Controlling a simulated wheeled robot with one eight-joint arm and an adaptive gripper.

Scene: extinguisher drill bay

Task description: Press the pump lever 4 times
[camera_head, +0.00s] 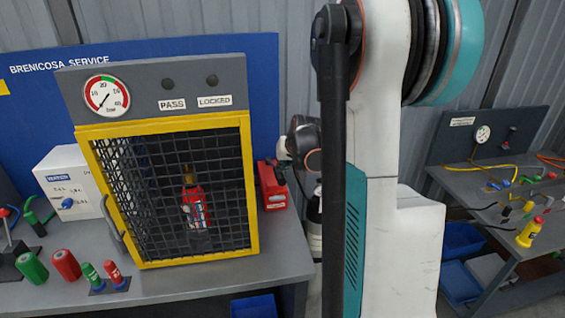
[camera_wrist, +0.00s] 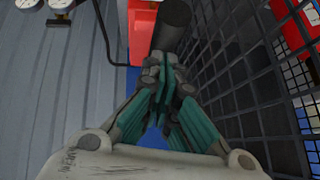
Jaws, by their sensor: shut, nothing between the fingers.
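The red pump unit (camera_head: 271,187) stands on the bench just right of the yellow-framed cage in the head view; my arm hides the area to its right. In the wrist view red pump housing (camera_wrist: 139,32) shows at the top. A thick dark cylinder (camera_wrist: 173,24), which looks like the lever's grip, lies just beyond my fingertips. My gripper (camera_wrist: 160,75) is shut and empty, close to that cylinder; I cannot tell whether they touch. The round pressure gauge (camera_head: 106,95) sits on the panel above the cage, its needle pointing to the lower left.
The mesh cage (camera_head: 253,195) holds a red-labelled bottle (camera_head: 192,204); its mesh wall (camera_wrist: 235,75) is close on the right in the wrist view. Another bench (camera_head: 485,215) is at the right.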

